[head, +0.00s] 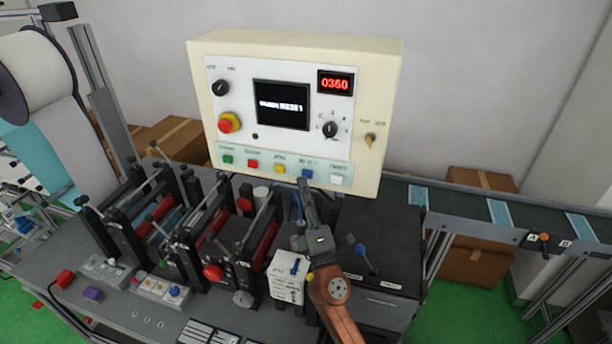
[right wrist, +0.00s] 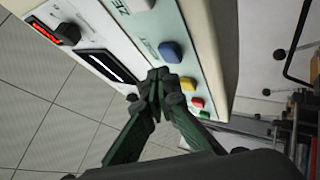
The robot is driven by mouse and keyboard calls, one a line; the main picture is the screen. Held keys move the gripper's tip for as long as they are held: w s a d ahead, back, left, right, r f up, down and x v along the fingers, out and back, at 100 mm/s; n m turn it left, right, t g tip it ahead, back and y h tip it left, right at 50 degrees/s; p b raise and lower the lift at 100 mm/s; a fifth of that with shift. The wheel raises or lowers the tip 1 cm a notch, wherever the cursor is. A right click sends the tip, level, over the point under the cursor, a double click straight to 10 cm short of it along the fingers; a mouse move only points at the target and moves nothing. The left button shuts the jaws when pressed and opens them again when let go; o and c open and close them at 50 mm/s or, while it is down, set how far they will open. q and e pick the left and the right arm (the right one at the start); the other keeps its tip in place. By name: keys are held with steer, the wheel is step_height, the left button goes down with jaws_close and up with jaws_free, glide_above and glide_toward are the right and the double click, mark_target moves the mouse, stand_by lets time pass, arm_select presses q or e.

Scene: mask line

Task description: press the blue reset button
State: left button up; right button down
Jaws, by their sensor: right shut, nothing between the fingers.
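The blue button (head: 306,174) is in the lower row of buttons on the cream control box (head: 391,110), between a yellow button (head: 279,168) and a white one (head: 336,179). My right gripper (head: 304,184) is shut and empty, its tips at the lower edge of the blue button in the head view. In the right wrist view the shut fingertips (right wrist: 157,76) lie just beside the blue button (right wrist: 170,52). I cannot tell whether they touch it. My left gripper is not in view.
A red button (head: 252,163) and a green one (head: 228,160) continue the row. A red emergency knob (head: 229,123) sits above them. A conveyor (head: 460,211) runs right.

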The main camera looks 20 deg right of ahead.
steer(key=shift+w, duration=0.15)
steer(key=shift+w+d, duration=0.25)
stand_by(0.3)
steer(key=shift+w+d+b, duration=0.25)
steer(key=shift+w+b, duration=0.05)
steer(key=shift+w, duration=0.1)
stand_by(0.9)
steer(key=shift+s+a, duration=0.5)
steer(key=shift+s, duration=0.3)
steer(key=shift+s+a+p, duration=0.2)
steer(key=shift+s+a, duration=0.5)
steer(key=shift+s, duration=0.35)
steer(key=shift+s+a+p, duration=0.15)
steer(key=shift+s+a, duration=0.55)
steer(key=shift+s, duration=0.3)
